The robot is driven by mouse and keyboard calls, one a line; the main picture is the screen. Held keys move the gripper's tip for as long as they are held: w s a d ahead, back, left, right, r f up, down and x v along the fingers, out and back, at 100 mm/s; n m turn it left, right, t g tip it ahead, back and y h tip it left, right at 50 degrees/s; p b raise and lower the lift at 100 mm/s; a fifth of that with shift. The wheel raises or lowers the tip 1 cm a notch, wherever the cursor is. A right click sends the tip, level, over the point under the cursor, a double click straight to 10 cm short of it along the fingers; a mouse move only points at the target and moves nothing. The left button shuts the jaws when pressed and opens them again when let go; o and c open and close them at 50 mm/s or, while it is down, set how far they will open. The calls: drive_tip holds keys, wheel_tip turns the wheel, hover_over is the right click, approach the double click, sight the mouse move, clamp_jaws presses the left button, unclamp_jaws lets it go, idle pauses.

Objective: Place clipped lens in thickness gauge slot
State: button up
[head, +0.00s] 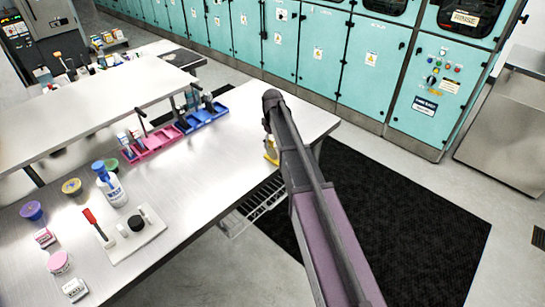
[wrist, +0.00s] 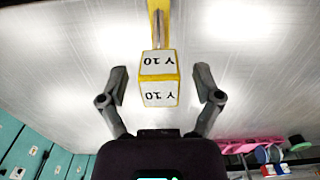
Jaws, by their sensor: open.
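In the wrist view, a yellow block (wrist: 158,79) with white faces marked "Y 10" stands between the two fingers of my gripper (wrist: 160,80). A metal rod (wrist: 157,32) joins it to a yellow strip at the top of the view. My gripper is open, with a gap between each finger and the block. In the head view, a small yellow thing (head: 271,150) shows beside my arm near the table's right end; my arm partly hides it. I cannot tell for certain which thing is the clipped lens or the thickness gauge.
A pink tray (head: 155,143) and a blue tray (head: 205,117) hold upright items at the table's back. A white board (head: 135,240) with a red-handled tool, a white bottle (head: 112,190) and several small jars stand at left. The table top (head: 235,150) is clear near my arm.

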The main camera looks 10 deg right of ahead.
drive_tip(key=shift+f+b, duration=0.6)
drive_tip(key=shift+f, duration=0.25)
clamp_jaws()
